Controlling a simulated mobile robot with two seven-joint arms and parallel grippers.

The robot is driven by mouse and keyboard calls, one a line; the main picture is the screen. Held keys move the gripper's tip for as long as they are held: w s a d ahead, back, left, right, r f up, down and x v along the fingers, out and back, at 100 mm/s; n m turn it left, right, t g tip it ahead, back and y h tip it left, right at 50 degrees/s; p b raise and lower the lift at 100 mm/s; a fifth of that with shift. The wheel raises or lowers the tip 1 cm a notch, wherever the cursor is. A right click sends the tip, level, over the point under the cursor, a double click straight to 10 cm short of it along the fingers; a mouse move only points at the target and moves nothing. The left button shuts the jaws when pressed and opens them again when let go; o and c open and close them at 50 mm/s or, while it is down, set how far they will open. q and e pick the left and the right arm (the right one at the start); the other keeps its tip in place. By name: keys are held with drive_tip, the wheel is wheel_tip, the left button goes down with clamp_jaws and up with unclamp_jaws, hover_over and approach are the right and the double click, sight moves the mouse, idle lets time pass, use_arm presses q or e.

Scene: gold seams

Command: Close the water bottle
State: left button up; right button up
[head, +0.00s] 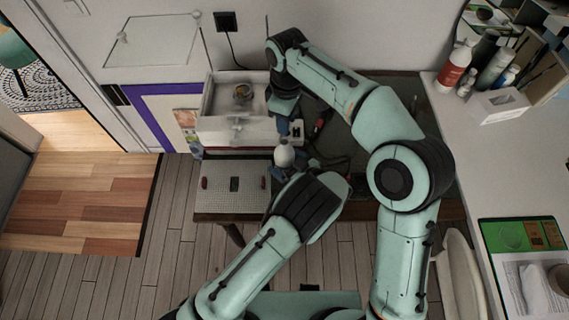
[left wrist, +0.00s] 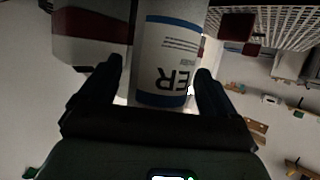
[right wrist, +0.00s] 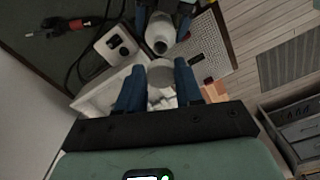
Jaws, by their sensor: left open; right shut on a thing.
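The white water bottle (head: 284,154) stands upright near the front of the dark table. In the left wrist view the bottle (left wrist: 168,50) shows blue bands and dark lettering between the fingers of my left gripper (left wrist: 160,85), which is open around it. The right wrist view looks down on the bottle's top (right wrist: 159,34). My right gripper (right wrist: 160,84) is shut on a round pale cap (right wrist: 160,72), held apart from the bottle in that view. In the head view my right gripper (head: 290,127) is just behind and above the bottle; the cap is hard to make out there.
A white open box (head: 215,128) with a round item inside stands behind left. A perforated light panel (head: 235,198) lies at the table's left front. A red-handled tool (head: 320,122), a dark cable and a white socket block (right wrist: 116,43) lie to the right, close to my arms.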

use_arm(q)
drive_tip(key=shift+w+a+f, duration=0.15)
drive_tip(key=shift+w+a, duration=0.1)
drive_tip(key=shift+w, duration=0.05)
drive_tip(key=c, duration=1.5)
use_arm(e)
drive_tip(key=shift+f, duration=2.5)
drive_tip(key=shift+f, duration=0.9)
drive_tip(key=shift+f, duration=0.55)
